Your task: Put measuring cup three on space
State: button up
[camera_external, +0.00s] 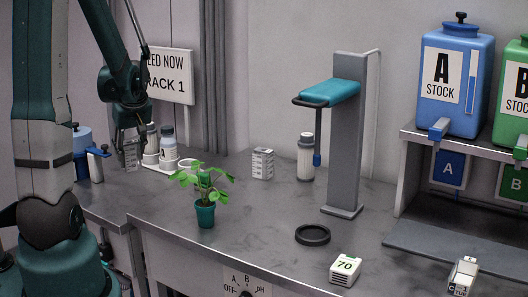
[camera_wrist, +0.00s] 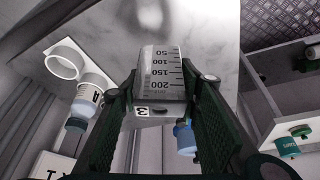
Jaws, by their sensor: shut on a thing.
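Measuring cup three (camera_wrist: 160,75) is a clear cup with dark graduation marks from 50 to 200 and a small tag reading 3. My gripper (camera_wrist: 164,88) is shut on it, with one finger on each side. In the external view my gripper (camera_external: 128,142) hangs at the left over the bench's back left part, and the cup (camera_external: 131,157) shows below it, just left of a white rack (camera_external: 162,169). The rack has a bottle and white ring holders; a ring (camera_wrist: 62,64) in the wrist view looks empty. No place marked "space" is readable.
A potted plant (camera_external: 205,215) stands in front of the rack.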

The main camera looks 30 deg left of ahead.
aim_at(134, 170)
jog(key=shift+s+a, duration=0.35)
jog(key=shift+a, duration=0.1)
jog(key=shift+f, duration=0.15)
jog(key=shift+f+b, duration=0.6)
jog(key=shift+f, duration=2.25)
jog(key=shift+f, duration=0.1)
jog(key=shift+f+b, duration=0.5)
jog(key=shift+f, duration=1.45)
jog(key=shift+f, duration=0.2)
jog(key=o, duration=0.9)
jog(key=shift+r, duration=0.25)
